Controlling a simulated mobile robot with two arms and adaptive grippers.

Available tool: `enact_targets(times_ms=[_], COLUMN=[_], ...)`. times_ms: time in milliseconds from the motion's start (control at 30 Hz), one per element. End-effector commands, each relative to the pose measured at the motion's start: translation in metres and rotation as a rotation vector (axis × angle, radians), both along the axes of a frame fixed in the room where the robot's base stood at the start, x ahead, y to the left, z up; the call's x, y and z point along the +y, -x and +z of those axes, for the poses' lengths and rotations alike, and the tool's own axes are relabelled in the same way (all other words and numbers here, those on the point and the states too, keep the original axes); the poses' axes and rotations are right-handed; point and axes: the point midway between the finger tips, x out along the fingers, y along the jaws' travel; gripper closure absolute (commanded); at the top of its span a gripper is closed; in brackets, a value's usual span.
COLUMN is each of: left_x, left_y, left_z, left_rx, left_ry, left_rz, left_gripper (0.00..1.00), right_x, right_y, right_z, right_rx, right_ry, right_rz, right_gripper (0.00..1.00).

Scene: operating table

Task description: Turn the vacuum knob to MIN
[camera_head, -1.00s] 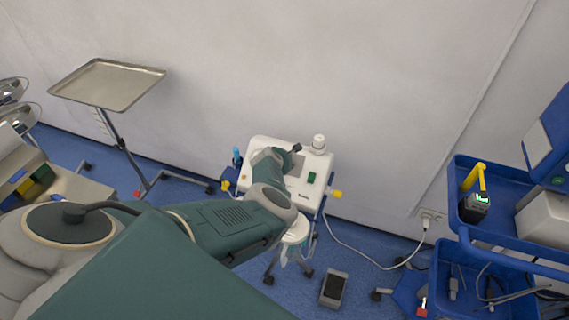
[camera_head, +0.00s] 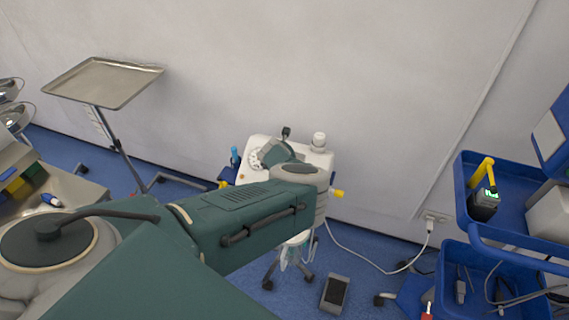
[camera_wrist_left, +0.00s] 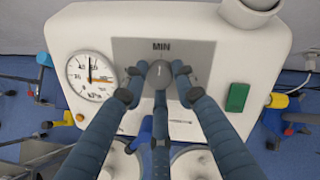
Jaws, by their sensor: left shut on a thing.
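The white suction unit (camera_head: 262,143) stands by the wall in the head view, partly covered by my left arm. In the left wrist view its panel (camera_wrist_left: 205,25) fills most of the picture. The grey vacuum knob (camera_wrist_left: 159,74) sits on a grey plate below the MIN label (camera_wrist_left: 161,46). My left gripper (camera_wrist_left: 158,84) is shut on the knob, with its dark fingers around the knob's sides and lower edge. I cannot tell exactly where the knob's mark points. My right gripper is in neither view.
A round gauge (camera_wrist_left: 92,75) is left of the knob and a green switch (camera_wrist_left: 237,97) is right of it. A metal tray stand (camera_head: 104,80) is at the left, a blue cart (camera_head: 518,215) at the right, and a foot pedal (camera_head: 335,293) on the floor.

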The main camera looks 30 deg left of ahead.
Motion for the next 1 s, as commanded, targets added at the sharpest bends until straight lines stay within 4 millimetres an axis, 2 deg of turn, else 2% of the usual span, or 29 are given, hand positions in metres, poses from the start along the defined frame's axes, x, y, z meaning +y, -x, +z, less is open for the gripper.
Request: enact_targets(times_ms=[33, 567, 600, 667, 700, 1000], left_x=[-0.0026, -0.0040, -0.0041, -0.0040, -0.0038, -0.0018], left_y=[0.0036, 0.0042, 0.0042, 0.0040, 0.0035, 0.0008], left_z=[-0.0059, -0.0063, -0.0064, -0.0061, -0.0054, 0.0002], left_rx=[0.007, 0.007, 0.007, 0.006, 0.004, -0.001], left_ry=[0.012, 0.027, 0.027, 0.027, 0.026, 0.022], left_rz=[0.007, 0.023, 0.023, 0.023, 0.023, 0.025], left_gripper=[0.99, 0.99, 0.69, 0.57, 0.54, 0.54], right_x=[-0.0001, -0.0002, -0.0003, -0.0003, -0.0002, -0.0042], right_y=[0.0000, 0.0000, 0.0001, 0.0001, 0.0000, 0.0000], right_z=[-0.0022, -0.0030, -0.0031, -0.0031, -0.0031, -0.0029], right_rx=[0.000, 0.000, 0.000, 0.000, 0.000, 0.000], right_ry=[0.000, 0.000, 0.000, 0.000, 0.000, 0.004], right_rz=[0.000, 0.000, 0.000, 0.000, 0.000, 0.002], right_gripper=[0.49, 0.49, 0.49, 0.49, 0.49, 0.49])
